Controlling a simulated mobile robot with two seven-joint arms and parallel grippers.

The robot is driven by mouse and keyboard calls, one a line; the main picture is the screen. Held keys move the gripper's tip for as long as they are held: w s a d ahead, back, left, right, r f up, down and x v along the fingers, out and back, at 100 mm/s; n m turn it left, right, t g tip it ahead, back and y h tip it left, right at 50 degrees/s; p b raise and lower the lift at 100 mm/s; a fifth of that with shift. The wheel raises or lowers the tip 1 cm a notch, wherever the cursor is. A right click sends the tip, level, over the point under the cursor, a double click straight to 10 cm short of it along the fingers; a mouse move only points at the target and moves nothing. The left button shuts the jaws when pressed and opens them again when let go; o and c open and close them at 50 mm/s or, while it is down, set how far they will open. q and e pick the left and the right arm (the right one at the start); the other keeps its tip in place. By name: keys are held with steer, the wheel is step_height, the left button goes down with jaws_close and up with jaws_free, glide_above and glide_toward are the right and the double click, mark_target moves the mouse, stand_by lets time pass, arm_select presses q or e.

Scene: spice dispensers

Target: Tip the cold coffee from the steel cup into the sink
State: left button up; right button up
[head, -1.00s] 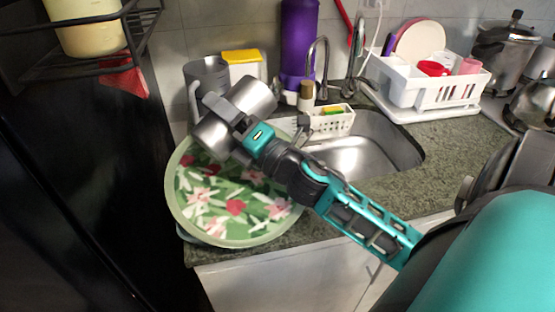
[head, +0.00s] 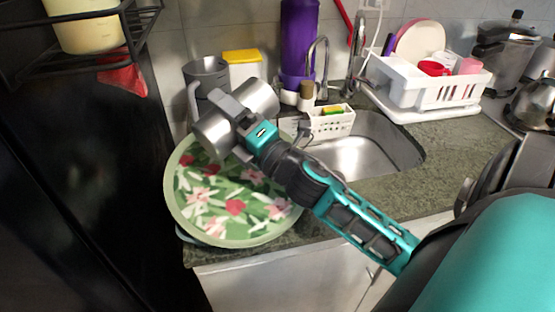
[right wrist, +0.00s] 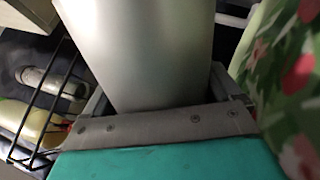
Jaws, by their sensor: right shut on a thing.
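The steel cup (head: 213,136) is a plain silver cylinder, held tilted in the air in front of the grey mug and above the floral tray. Its opening and contents are not visible. My right gripper (head: 234,108) is shut around the cup's middle. In the right wrist view, the cup (right wrist: 140,50) fills the space between the fingers of the gripper (right wrist: 150,100). The steel sink (head: 365,155) is set in the counter to the right of the cup, partly behind my arm. My left gripper is not in view.
A green floral tray (head: 225,215) leans below the cup. The grey mug (head: 205,72), yellow-topped box (head: 243,70) and purple bottle (head: 298,40) stand behind. A sponge caddy (head: 332,122) is at the sink's back edge, near the faucet (head: 320,60). A white dish rack (head: 430,88) stands right.

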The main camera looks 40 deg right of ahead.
steer(key=shift+d+m+h, duration=0.4)
steer(key=shift+d+m, duration=0.3)
steer(key=shift+m, duration=0.2)
steer(key=shift+w+d+f+m+h, duration=0.1)
steer(key=shift+d+m+h, duration=0.1)
steer(key=shift+m, duration=0.35)
steer(key=shift+d+m+h, duration=0.1)
steer(key=shift+m+h, duration=0.1)
steer(key=shift+m, duration=0.35)
stand_by(0.4)
steer(key=shift+d+r+m+h+p, duration=0.35)
steer(key=shift+m+p, duration=0.25)
steer(key=shift+m, duration=0.2)
